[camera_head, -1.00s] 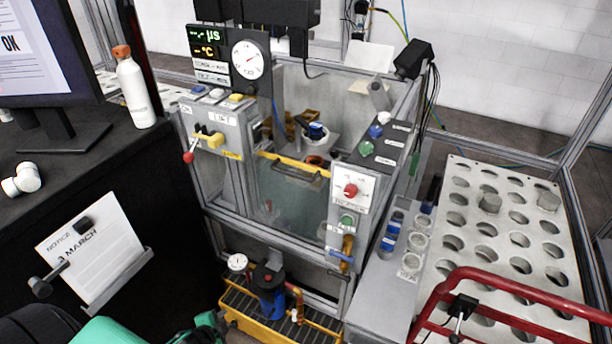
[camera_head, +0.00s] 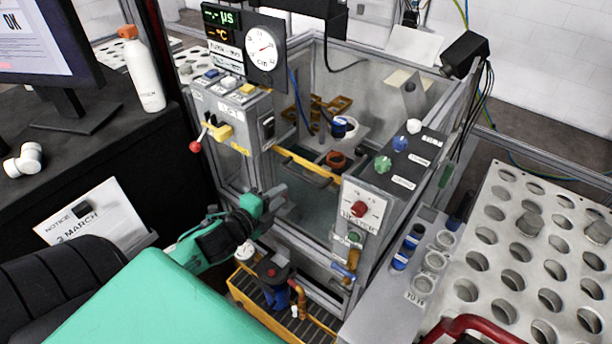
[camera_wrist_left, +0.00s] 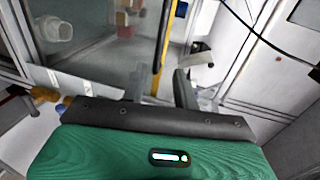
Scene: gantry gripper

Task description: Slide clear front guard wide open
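The clear front guard (camera_head: 312,205) fills the front opening of the framed machine, with a yellow strip (camera_head: 300,163) and a dark handle along its top edge. It looks shut, standing across the opening. My left gripper (camera_head: 277,194) is at the left part of the guard, below the yellow strip. In the left wrist view its two fingers (camera_wrist_left: 161,88) stand apart with nothing seen between them but a gap. The yellow strip (camera_wrist_left: 165,40) runs just beyond the fingers there. I cannot tell whether a finger touches the guard. My right gripper is not in view.
A control box with a red-knobbed lever (camera_head: 196,146) stands left of the opening. A panel with a red knob (camera_head: 358,209) stands right of it. A blue pump (camera_head: 272,280) sits on a yellow base below. A perforated rack (camera_head: 515,255) lies to the right.

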